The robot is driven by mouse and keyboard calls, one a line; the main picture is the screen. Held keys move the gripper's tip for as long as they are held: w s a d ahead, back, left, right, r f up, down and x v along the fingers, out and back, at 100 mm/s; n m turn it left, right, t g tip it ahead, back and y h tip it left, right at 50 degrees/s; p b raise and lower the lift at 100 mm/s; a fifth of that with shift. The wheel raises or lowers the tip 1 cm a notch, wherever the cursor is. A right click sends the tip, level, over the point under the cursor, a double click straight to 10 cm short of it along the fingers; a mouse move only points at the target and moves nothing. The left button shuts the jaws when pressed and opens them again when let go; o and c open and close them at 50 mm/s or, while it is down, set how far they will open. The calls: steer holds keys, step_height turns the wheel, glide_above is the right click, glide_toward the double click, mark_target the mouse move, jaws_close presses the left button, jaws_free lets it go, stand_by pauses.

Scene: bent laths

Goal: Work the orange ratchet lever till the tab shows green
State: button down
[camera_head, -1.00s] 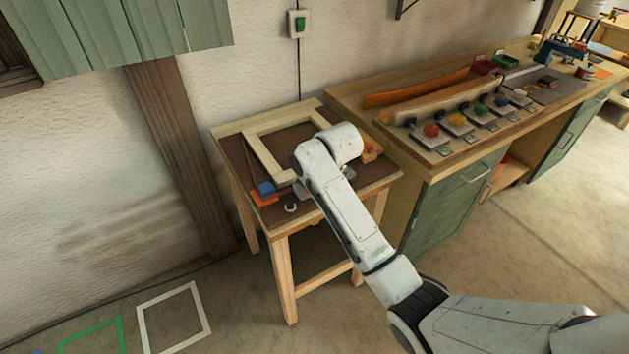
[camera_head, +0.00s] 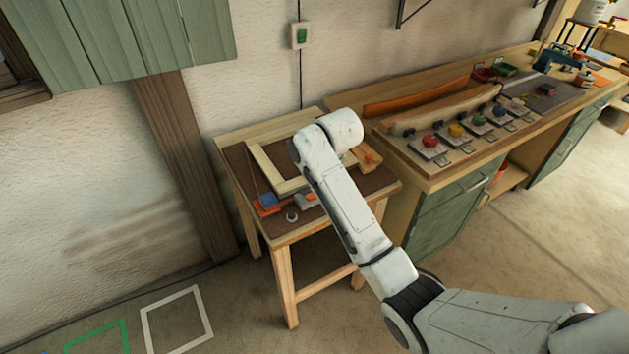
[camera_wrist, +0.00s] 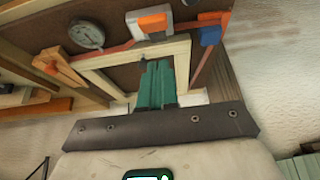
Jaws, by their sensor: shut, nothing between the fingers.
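In the wrist view an orange lever-like block (camera_wrist: 155,22) with a pale grey end sits on the brown bench top. It seems to match a small grey and orange piece (camera_head: 305,200) in the head view. A red-orange strap (camera_wrist: 118,50) runs beside it. A blue block (camera_wrist: 210,34) is to its right, and a round gauge (camera_wrist: 87,33) to its left. My gripper (camera_wrist: 157,63), with teal fingers, is shut and empty over the wooden frame (camera_wrist: 182,60), apart from the lever. In the head view my arm hides the gripper. I cannot make out the tab.
The frame (camera_head: 265,165) lies on a small wooden bench (camera_head: 285,238). An orange-tipped wooden clamp (camera_wrist: 60,68) stands beside it. A longer workbench (camera_head: 440,178) with coloured buttons is to the right. The wall is behind.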

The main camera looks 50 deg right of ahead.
step_height(320, 180, up, 7)
steer(key=s+b, duration=0.1)
steer(key=shift+s+a, duration=0.3)
steer(key=shift+s, duration=0.05)
stand_by(0.8)
steer(key=s+a+f+n+g+y+b, duration=0.1)
steer(key=s+a+f+g+y, duration=0.1)
steer(key=s+a+f, duration=1.15)
steer(key=s+a+f+g, duration=0.1)
steer(key=s+f, duration=0.3)
steer(key=s, duration=0.5)
steer(key=s+a+f+n+g+b, duration=0.1)
steer(key=s+f, duration=0.3)
steer(key=s, duration=0.5)
steer(key=shift+f+h, duration=0.3)
steer(key=shift+h, duration=0.1)
steer(key=shift+s+a, duration=0.1)
steer(key=shift+a, duration=0.05)
